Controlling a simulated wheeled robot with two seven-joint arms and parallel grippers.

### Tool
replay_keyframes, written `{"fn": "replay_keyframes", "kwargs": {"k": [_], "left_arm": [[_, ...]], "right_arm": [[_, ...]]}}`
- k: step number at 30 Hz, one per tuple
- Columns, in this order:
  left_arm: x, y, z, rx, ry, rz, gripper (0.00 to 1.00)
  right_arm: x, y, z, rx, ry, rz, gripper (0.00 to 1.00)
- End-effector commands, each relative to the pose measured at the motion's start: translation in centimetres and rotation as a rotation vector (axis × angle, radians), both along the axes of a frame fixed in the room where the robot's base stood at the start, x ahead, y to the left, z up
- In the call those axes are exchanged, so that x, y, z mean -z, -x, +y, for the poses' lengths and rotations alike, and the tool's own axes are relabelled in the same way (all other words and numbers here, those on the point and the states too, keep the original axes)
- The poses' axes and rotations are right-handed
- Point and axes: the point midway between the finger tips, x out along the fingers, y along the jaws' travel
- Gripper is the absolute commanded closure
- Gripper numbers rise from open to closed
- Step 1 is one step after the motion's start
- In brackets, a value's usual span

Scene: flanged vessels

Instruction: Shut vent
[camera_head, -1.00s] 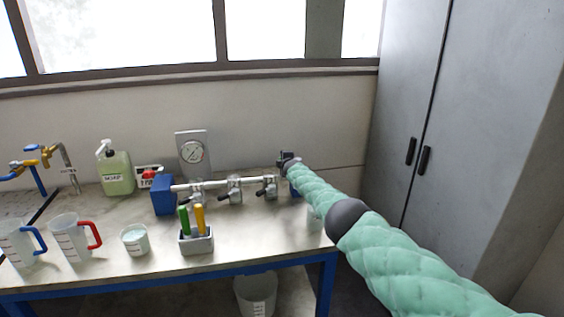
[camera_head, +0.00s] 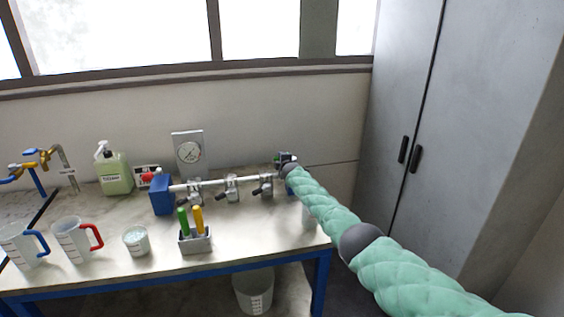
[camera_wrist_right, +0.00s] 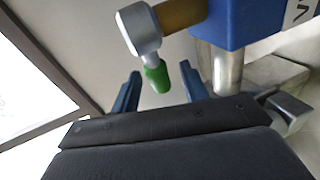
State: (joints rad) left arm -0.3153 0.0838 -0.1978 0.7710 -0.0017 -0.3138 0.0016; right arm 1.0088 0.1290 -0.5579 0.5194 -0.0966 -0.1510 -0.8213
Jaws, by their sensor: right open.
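In the right wrist view, the vent is a grey metal lever with a green tip (camera_wrist_right: 157,77), on a brass stub (camera_wrist_right: 180,14) at a blue block (camera_wrist_right: 245,20) that bears a partly seen label. My right gripper (camera_wrist_right: 158,90) is open, its two blue fingers on either side of the green tip, with gaps visible. In the head view my right gripper (camera_head: 285,159) is at the right end of the pipe manifold (camera_head: 215,184); my arm hides most of that end and the vent cannot be made out. My left gripper is not in view.
A holder (camera_head: 195,243) with green and yellow handles, a cup (camera_head: 137,241) and jugs (camera_head: 76,240) stand in front. A grey cabinet (camera_head: 440,120) is at right.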

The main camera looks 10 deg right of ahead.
Motion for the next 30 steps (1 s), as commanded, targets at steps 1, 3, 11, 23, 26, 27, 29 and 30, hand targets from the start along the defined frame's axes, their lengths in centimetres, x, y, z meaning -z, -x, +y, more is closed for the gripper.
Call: {"fn": "replay_keyframes", "kwargs": {"k": [1,3,11,23,26,27,29,30], "left_arm": [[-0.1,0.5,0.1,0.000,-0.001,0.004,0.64],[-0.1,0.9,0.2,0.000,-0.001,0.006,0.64],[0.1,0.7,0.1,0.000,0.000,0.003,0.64],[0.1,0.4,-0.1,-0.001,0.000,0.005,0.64],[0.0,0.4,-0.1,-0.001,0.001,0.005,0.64],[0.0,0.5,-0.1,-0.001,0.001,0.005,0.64],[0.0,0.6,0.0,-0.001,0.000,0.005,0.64],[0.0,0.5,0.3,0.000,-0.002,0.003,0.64]], "right_arm": [[-0.1,0.4,0.0,0.000,0.000,0.000,0.55],[-0.3,0.9,0.0,-0.002,-0.001,-0.001,0.55],[-0.5,2.8,0.0,-0.001,-0.001,0.000,0.55],[-0.9,3.9,0.2,-0.003,-0.001,0.001,0.55],[-0.9,3.9,0.2,-0.003,-0.001,0.001,0.55],[-0.9,3.9,0.2,-0.003,-0.001,0.002,0.55],[-0.9,3.9,0.2,-0.003,-0.001,0.001,0.59],[-0.9,3.9,0.2,-0.004,0.001,0.000,0.67]]}}
